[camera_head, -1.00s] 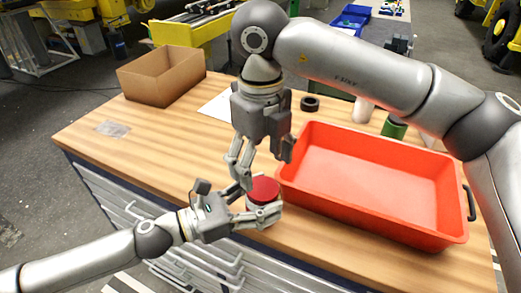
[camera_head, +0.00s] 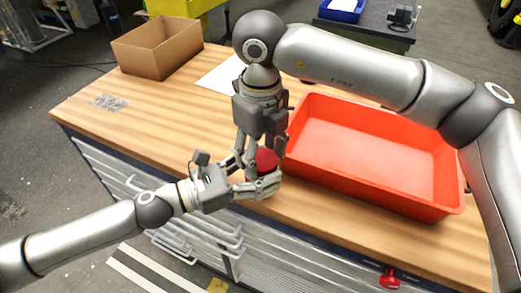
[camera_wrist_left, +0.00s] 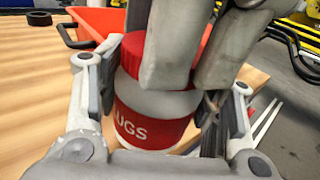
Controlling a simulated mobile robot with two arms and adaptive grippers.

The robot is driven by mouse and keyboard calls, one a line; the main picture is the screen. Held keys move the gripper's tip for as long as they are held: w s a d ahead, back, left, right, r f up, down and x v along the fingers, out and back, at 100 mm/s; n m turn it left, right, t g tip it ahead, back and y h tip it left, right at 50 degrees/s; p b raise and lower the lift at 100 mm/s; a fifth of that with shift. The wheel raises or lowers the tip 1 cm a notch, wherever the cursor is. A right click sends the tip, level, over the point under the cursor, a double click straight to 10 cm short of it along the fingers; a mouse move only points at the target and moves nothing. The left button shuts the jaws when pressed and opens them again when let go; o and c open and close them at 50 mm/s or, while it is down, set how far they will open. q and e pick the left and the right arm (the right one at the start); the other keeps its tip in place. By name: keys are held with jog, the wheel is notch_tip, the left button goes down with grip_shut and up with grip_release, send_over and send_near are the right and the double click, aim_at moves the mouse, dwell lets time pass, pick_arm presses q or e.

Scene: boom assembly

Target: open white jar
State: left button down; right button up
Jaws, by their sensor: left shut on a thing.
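The white jar (camera_wrist_left: 158,100) stands at the workbench's front edge, with a red lid (camera_head: 264,161) and a red label ending in "UGS". The lid also shows in the left wrist view (camera_wrist_left: 134,52). My left gripper (camera_head: 262,187) is shut around the jar's body, one finger on each side. My right gripper (camera_head: 254,157) points down from above, its fingers at the lid and partly covering it. The left wrist view shows its thick grey fingers in front of the lid. I cannot tell whether they grip the lid or only rest beside it.
A large red tray (camera_head: 370,150) lies just right of the jar, close to my right gripper. An open cardboard box (camera_head: 158,48) stands at the back left of the wooden workbench (camera_head: 130,125). White paper (camera_head: 220,75) lies behind. The left part of the bench is mostly clear.

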jog(key=shift+s, duration=0.1)
jog(key=shift+c, duration=1.3)
jog(key=o, duration=1.1)
